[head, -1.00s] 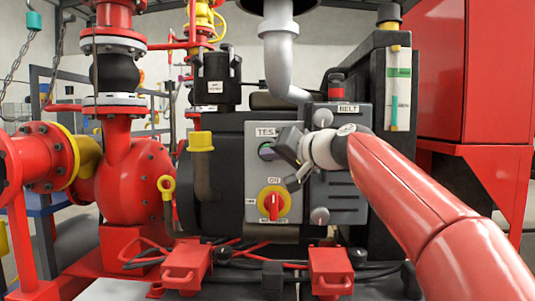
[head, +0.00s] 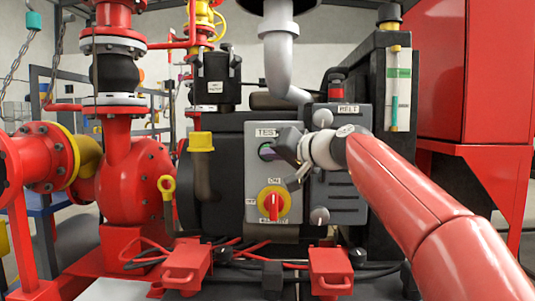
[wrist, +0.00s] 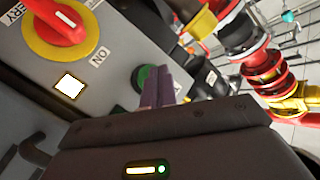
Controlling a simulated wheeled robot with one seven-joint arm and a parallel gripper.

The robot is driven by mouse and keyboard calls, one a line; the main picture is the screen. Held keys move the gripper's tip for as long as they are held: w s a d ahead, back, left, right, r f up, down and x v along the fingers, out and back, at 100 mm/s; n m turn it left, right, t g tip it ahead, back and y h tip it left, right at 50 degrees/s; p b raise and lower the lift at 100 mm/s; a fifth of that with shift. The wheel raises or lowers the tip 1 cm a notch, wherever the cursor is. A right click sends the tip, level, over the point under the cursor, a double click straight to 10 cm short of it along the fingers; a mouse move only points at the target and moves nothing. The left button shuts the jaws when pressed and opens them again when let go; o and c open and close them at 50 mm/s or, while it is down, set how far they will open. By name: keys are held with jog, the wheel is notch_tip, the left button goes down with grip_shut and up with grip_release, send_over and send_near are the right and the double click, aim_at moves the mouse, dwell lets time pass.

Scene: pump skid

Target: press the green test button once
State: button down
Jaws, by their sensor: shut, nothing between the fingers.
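In the wrist view the green button (wrist: 143,76) shows as a round green part in a dark ring, partly covered by my fingers. My gripper (head: 277,153) is at the panel, just right of the button in the head view. In the wrist view its fingers (wrist: 160,84) are together and empty, with the tips over the button's edge. I cannot tell whether they touch it.
A red-and-yellow rotary switch (head: 273,204) with an "ON" label sits below the button. In the wrist view a lit white square (wrist: 69,86) is beside that switch. A grey belt guard (head: 340,187) stands right of the panel. Red pipework (head: 126,180) fills the left.

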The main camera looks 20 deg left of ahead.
jog(key=shift+w+a+p, duration=0.15)
jog(key=shift+w+p, duration=0.25)
jog(key=shift+w, duration=0.2)
dwell(0.5)
dwell(0.3)
jog(key=shift+s+d+b, duration=0.25)
jog(key=shift+s+b, duration=0.55)
jog(key=shift+s, duration=0.2)
jog(key=shift+s+f, duration=0.1)
jog(key=s+b, duration=0.1)
jog(key=s, duration=0.1)
jog(key=s+d+b, duration=0.1)
jog(key=s+b, duration=0.1)
jog(key=shift+s+d, duration=0.1)
jog(key=shift+s, duration=0.2)
